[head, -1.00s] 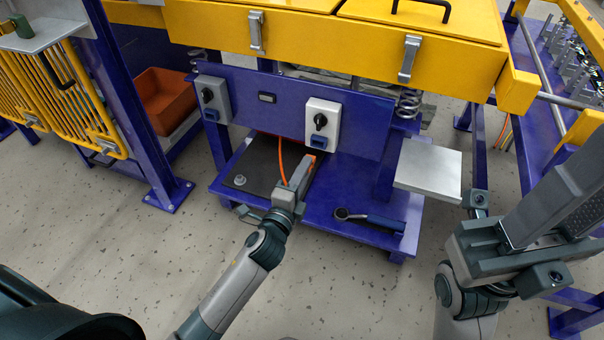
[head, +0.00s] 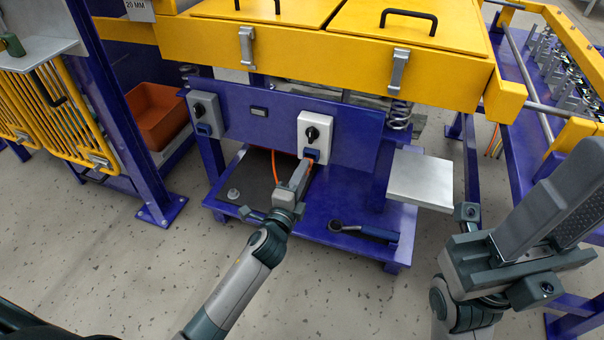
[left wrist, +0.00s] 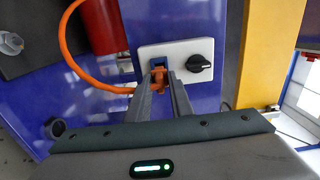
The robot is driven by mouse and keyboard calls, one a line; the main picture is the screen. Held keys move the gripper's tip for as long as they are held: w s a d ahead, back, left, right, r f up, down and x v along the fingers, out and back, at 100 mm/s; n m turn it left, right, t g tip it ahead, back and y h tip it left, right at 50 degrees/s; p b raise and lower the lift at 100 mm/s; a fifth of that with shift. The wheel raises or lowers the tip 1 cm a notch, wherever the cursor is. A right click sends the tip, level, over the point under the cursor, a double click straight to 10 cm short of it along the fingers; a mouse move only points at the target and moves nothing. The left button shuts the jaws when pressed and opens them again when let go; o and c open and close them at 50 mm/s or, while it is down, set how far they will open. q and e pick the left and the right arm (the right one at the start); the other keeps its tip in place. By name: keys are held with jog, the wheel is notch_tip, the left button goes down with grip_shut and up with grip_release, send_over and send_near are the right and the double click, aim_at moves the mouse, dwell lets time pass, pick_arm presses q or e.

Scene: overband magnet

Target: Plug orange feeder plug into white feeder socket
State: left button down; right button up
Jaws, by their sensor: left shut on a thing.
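The white feeder socket (head: 317,125) is a pale box with a black knob and a blue outlet below it, on the blue panel. In the left wrist view the white box (left wrist: 185,51) shows its blue outlet (left wrist: 157,63) directly beyond my fingers. My left gripper (head: 303,168) is shut on the orange plug (left wrist: 159,77), right in front of this outlet. The plug overlaps the outlet's lower part; I cannot tell whether it has entered. Its orange cable (left wrist: 80,72) loops away to the left. My right gripper (head: 550,215) is at the right, away from the socket; its jaw state is unclear.
A grey box with a knob (head: 204,114) is on the panel's left. A ratchet-like tool (head: 362,231) and a dark mat (head: 252,180) lie on the lower blue shelf. A metal plate (head: 420,180) juts out at right. Yellow covers (head: 390,30) are above.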

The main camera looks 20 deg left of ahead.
pick_arm(q)
jog(key=shift+p, duration=0.4)
dwell(1.3)
dwell(0.5)
jog(key=shift+w, duration=0.2)
dwell(0.4)
jog(key=shift+w, duration=0.3)
jog(key=shift+w, duration=0.45)
jog(key=shift+w, duration=0.45)
jog(key=c, duration=1.5)
grip_release()
jog(key=shift+p, duration=0.3)
